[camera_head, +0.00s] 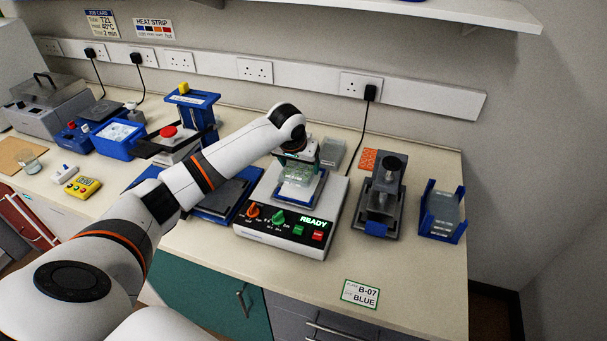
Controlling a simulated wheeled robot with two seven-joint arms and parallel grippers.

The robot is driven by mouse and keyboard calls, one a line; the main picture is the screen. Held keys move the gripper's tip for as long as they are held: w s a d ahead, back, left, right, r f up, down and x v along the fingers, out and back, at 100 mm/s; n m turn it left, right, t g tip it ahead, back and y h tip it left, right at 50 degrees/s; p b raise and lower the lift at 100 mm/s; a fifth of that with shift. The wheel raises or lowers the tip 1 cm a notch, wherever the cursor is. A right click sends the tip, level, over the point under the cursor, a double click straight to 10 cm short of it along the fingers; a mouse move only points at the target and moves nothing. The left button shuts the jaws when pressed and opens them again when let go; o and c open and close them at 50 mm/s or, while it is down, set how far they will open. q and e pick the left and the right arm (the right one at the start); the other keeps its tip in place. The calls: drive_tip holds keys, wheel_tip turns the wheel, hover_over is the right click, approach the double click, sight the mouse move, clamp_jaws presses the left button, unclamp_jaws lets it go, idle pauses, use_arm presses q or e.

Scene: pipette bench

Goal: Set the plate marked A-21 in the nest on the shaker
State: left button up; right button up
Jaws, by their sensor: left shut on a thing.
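The shaker (276,232) is a pale box with a dark front panel, orange and green knobs and a lit "READY" display. Its nest (311,200) has a blue edge and lies on top. My left gripper (298,160) is shut on a clear plate (296,177) at the nest. I cannot tell whether the plate touches the nest floor, and no marking on it is readable. Another clear plate (332,153) stands just behind the shaker. My right gripper is not in view.
A grey device (382,195) stands right of the shaker, and a blue rack (441,228) holding clear plates is further right. A card reading "B-07 BLUE" (360,294) lies near the front edge. The bench around that card is clear. My left arm covers part of the left bench.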

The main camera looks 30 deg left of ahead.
sight(299, 173)
use_arm(q)
wheel_tip(299, 173, down, 4)
drive_tip(key=shift+r+p, duration=0.1)
drive_tip(key=shift+p, duration=0.4)
drive_tip(key=shift+f, duration=0.35)
drive_tip(key=shift+f, duration=0.25)
drive_tip(key=o, duration=1)
drive_tip(key=shift+r, duration=0.1)
drive_tip(key=shift+s+r, duration=0.15)
drive_tip(key=shift+r, duration=0.4)
drive_tip(key=b+v, duration=0.2)
drive_tip(key=v, duration=0.9)
drive_tip(key=shift+s+d+r, duration=0.1)
drive_tip(key=shift+s, duration=0.05)
